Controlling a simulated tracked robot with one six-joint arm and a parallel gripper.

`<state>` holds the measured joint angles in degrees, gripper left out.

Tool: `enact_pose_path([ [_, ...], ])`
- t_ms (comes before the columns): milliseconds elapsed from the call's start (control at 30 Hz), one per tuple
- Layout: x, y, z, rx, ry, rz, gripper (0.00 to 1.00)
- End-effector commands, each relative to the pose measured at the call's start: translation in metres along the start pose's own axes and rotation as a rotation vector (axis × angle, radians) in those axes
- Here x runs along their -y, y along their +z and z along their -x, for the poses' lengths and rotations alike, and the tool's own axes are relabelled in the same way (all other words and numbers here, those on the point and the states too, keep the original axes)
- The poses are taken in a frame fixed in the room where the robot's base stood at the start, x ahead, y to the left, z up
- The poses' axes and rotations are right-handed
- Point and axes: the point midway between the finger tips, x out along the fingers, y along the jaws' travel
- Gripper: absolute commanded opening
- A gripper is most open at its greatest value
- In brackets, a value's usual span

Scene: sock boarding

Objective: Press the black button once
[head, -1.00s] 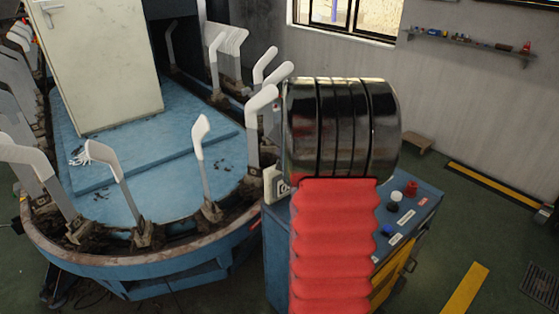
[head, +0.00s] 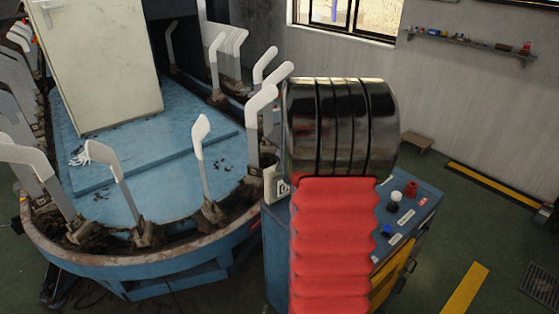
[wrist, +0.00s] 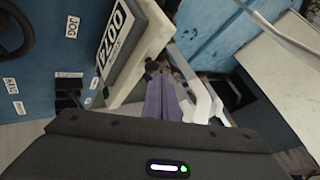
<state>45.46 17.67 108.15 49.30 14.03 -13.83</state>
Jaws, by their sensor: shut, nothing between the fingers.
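In the wrist view my gripper (wrist: 163,80) shows as two lavender fingers lying together, shut and empty, beside a cream counter box (wrist: 128,55) with large digits. A dark, blocky shape (wrist: 68,95) on the blue panel, next to a small label, may be the black button; I cannot tell surely. It is left of my fingers and apart from them. In the head view my arm, with chrome housing and red bellows, hides my gripper and part of the blue cabinet (head: 425,200). No black button shows clearly there.
The cabinet top carries a blue button (head: 387,231), a white button (head: 396,197) and a red button (head: 411,189). White sock forms (head: 201,135) stand around the blue oval machine (head: 150,270) at left. The floor at right is mostly clear.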

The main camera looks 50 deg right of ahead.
Motion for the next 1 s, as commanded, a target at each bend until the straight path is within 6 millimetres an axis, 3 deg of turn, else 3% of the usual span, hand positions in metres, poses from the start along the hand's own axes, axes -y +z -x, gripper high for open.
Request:
enact_pose_path([
  [1000,-0.0044,0.0052,-0.0056,0.003,0.001,0.001,0.00],
])
